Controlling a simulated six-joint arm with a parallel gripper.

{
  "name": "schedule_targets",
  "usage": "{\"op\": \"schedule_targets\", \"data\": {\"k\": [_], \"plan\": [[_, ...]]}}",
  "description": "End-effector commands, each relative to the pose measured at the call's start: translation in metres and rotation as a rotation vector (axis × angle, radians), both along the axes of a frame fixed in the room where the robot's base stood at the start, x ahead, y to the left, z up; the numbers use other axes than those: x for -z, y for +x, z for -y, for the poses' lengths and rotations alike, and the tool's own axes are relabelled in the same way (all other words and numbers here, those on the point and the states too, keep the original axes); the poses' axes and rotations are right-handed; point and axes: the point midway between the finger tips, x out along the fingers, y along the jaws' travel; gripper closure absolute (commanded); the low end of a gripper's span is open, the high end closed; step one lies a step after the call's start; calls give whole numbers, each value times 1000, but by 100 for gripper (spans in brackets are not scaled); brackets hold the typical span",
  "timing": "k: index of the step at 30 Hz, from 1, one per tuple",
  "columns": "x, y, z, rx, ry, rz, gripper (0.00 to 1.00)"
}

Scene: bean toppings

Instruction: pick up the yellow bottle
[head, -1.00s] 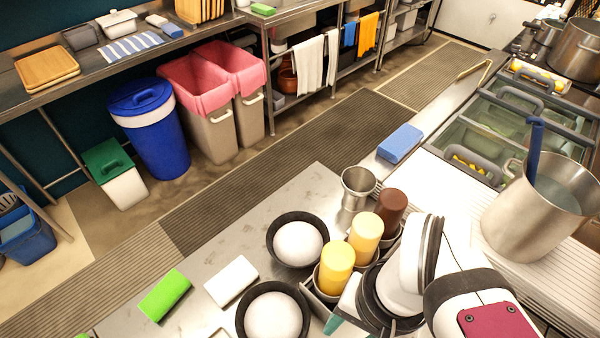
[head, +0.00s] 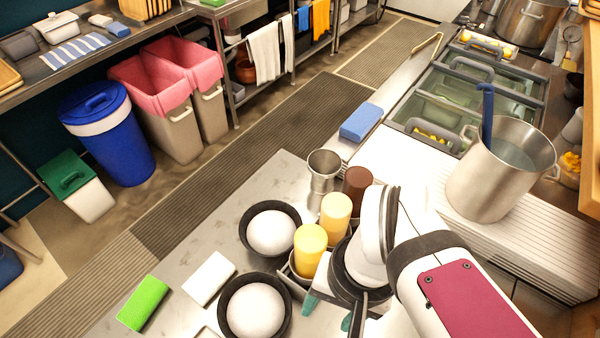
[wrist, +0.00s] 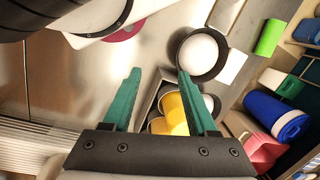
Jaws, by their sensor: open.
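Two yellow bottles stand close together in a metal holder; in the head view the nearer one (head: 310,252) is beside my arm and the farther one (head: 336,210) is just behind it. A brown bottle (head: 356,184) stands at the back of the row. My gripper (head: 328,312) is at the near right of the holder with its teal fingers apart and empty. In the wrist view my gripper (wrist: 160,95) has a yellow bottle (wrist: 173,112) low between the fingers, closer to the right finger, which hides part of the bottles.
Two black bowls with white domed contents (head: 270,232) (head: 255,310) sit left of the holder. A steel cup (head: 323,170) stands behind it. A white block (head: 208,278) and a green block (head: 143,303) lie farther left. A large steel pot (head: 500,170) stands at right.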

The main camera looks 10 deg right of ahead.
Motion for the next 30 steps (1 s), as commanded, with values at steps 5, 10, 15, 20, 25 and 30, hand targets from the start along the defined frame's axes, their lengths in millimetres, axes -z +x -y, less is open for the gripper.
{"op": "schedule_targets", "data": {"k": [5,10,15,20,25,30], "plan": [[0,0,0,0,0,0,7],[0,0,0,0,0,0,0],[-18,28,2,-94,-27,12,0],[-61,109,3,-368,-115,44,0],[-59,139,2,-471,-152,52,0],[-9,137,2,-468,-151,50,0]]}}
